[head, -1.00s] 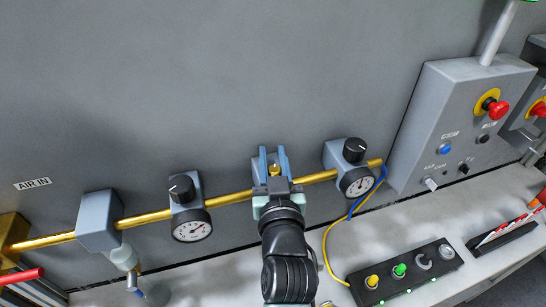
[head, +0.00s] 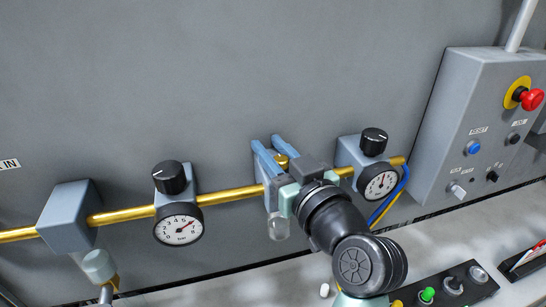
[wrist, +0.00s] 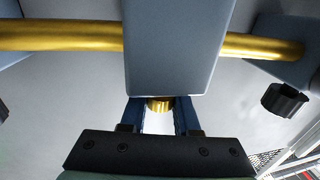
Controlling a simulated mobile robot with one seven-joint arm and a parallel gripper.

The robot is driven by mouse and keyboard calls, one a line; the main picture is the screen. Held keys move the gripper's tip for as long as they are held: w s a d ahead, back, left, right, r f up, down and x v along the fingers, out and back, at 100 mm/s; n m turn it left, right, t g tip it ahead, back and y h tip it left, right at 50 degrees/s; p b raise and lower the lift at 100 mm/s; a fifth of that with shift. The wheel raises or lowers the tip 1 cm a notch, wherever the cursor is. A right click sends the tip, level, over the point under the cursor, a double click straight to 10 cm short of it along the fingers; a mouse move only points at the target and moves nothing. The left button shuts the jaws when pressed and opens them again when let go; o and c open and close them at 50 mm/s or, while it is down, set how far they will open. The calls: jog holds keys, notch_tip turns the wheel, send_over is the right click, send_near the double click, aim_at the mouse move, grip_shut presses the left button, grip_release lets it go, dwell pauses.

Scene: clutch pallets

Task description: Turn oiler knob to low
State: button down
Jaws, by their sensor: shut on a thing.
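The oiler knob (head: 282,160) is a small brass knob on top of the oiler block on the yellow pipe. My gripper (head: 269,148) is shut on it, with one blue finger on each side. In the wrist view the brass knob (wrist: 160,104) shows between the two fingers, below the grey-blue oiler block (wrist: 178,45). A clear bowl (head: 279,226) hangs under the oiler. My wrist hides most of the block in the head view. No low marking is readable.
A regulator with a black knob (head: 169,177) and gauge (head: 178,224) stands left. Another black knob (head: 373,141) and gauge (head: 379,183) stand close right of my wrist. The yellow pipe (head: 233,195) runs along the wall. A grey control box (head: 470,110) is farther right.

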jog(key=c, duration=0.9)
grip_release()
jog(key=b+v, duration=0.4)
jog(key=v, duration=0.9)
notch_tip(320, 180, up, 10)
jog(key=w+a+m+t+h, duration=0.2)
jog(key=w+t+h, duration=0.1)
jog(key=t+h, duration=0.15)
jog(key=s+a+r+m+t+h, duration=0.1)
jog(key=s+r+t, duration=0.1)
jog(key=r, duration=0.3)
jog(key=s+r+m+t+h, duration=0.1)
jog(key=s+r+t, duration=0.1)
jog(key=r, duration=0.3)
jog(key=s+a+r+m+t+h, duration=0.1)
jog(key=s+r+t+h, duration=0.1)
jog(key=s+r+t, duration=0.1)
jog(key=shift+s+a+r+m, duration=0.2)
jog(key=shift+s+r, duration=0.1)
jog(key=shift+r, duration=0.35)
jog(key=shift+s+a+r+m, duration=0.15)
jog(key=shift+s+r, duration=0.15)
jog(key=shift+r, duration=0.35)
